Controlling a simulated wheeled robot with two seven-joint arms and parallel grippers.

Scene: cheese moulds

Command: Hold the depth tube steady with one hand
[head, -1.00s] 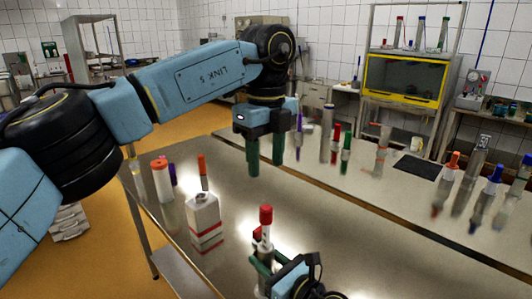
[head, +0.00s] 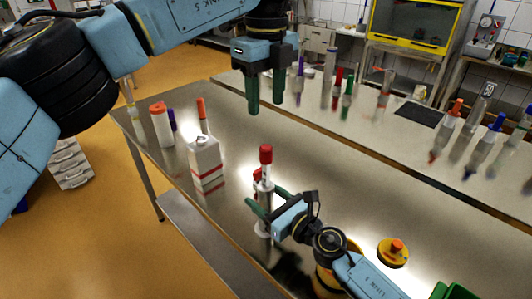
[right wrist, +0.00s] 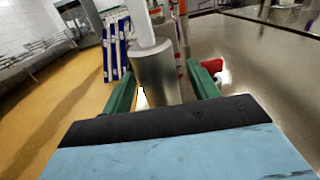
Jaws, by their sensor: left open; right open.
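An upright tube with a red top (head: 266,155), which I take for the depth tube, stands on the steel table. In the right wrist view it seems to be the grey metal cylinder (right wrist: 156,75) with a white shaft above. My right gripper (head: 267,202) is open, its green fingers on either side of the cylinder's lower part. In the wrist view the right gripper (right wrist: 163,88) shows gaps beside the cylinder; whether a finger touches it I cannot tell. My left gripper (head: 266,107) is open and empty, above the table and beyond the tube.
A white carton with red bands (head: 206,162) and an orange-capped bottle (head: 161,130) stand left of the tube. A yellow item with an orange knob (head: 394,252) lies at right. Several coloured tubes stand on the rear bench. The table's middle (head: 335,175) is clear.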

